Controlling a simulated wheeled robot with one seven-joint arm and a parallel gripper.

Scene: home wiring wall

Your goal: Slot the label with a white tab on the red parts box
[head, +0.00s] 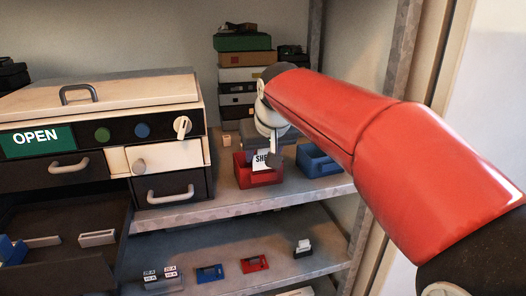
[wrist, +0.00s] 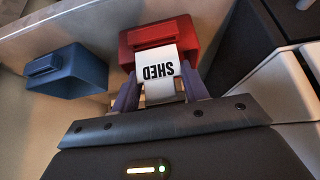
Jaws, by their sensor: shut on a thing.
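The label (wrist: 158,66) is white and reads SHED, upside down in the wrist view; it also shows small in the head view (head: 262,161). My gripper (wrist: 160,90) is shut on its white tab, between two purple fingers. The red parts box (wrist: 196,24) lies just beyond the label in the wrist view, and the label overlaps its front. In the head view the red box (head: 262,179) stands on the shelf below my gripper (head: 268,150). I cannot tell whether the label touches the box or sits in a slot; the label covers that part of the front.
A blue parts box (head: 320,163) stands right of the red one; it also shows in the wrist view (wrist: 76,82). A drawer cabinet (head: 100,135) with an OPEN sign is at the left. Stacked boxes (head: 244,75) stand behind. A lower shelf (head: 225,287) holds small coloured parts.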

